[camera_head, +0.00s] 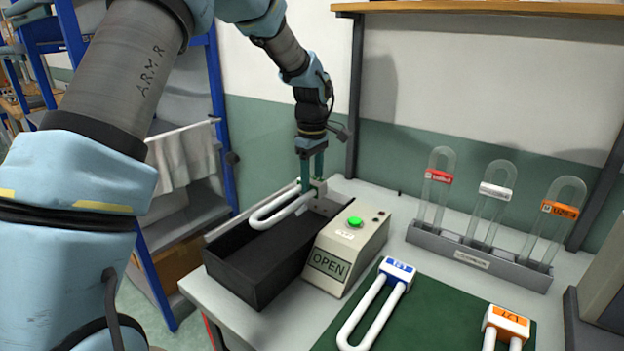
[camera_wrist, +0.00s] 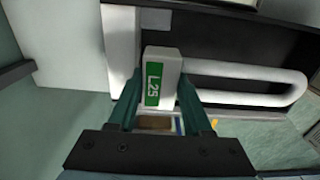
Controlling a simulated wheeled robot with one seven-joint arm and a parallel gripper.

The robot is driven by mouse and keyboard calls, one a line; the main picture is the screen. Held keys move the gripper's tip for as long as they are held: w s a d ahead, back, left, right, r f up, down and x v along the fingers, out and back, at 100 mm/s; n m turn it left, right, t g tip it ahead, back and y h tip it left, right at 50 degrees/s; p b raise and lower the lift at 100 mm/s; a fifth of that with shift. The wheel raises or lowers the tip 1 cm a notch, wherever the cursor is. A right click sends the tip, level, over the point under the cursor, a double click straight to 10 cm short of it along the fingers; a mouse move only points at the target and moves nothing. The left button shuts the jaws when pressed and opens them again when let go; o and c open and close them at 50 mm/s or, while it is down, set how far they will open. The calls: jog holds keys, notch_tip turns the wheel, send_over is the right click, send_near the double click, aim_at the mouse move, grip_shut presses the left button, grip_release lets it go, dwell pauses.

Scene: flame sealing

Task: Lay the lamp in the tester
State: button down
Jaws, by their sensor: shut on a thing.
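My gripper (camera_head: 313,188) is shut on the base of a white U-shaped lamp (camera_head: 276,212) at the back of the tester. In the wrist view the lamp's base bears a green label (camera_wrist: 153,84) reading L25, and its tube points right, about level. The tester has a long black open-topped trough (camera_head: 232,276) and a beige control box (camera_head: 352,240) with a green button and a display reading OPEN. The lamp is over the trough's far part; whether it touches the trough I cannot tell.
A lamp with a blue label (camera_head: 397,270) and one with an orange label (camera_head: 508,320) lie on a green mat (camera_head: 430,318) at the front right. A grey rack (camera_head: 480,262) with three clear U-shaped tubes stands behind the mat. A dark shelf post (camera_head: 354,100) rises behind the tester.

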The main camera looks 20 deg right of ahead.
jog(key=b, duration=0.4)
send_over(313, 221)
jog(key=shift+a+f, duration=0.1)
jog(key=shift+f, duration=2.85)
jog(key=shift+w+d+f, duration=0.1)
jog(key=shift+d+f, duration=0.1)
jog(key=shift+f, duration=0.55)
jog(key=shift+f+b, duration=0.45)
jog(key=shift+f, duration=0.15)
jog(key=shift+c, duration=1.7)
grip_release()
jog(key=shift+o, duration=0.4)
jog(key=shift+r+b, duration=0.3)
notch_tip(313, 221, up, 12)
jog(key=shift+f+b, duration=0.1)
jog(key=shift+b, duration=1.05)
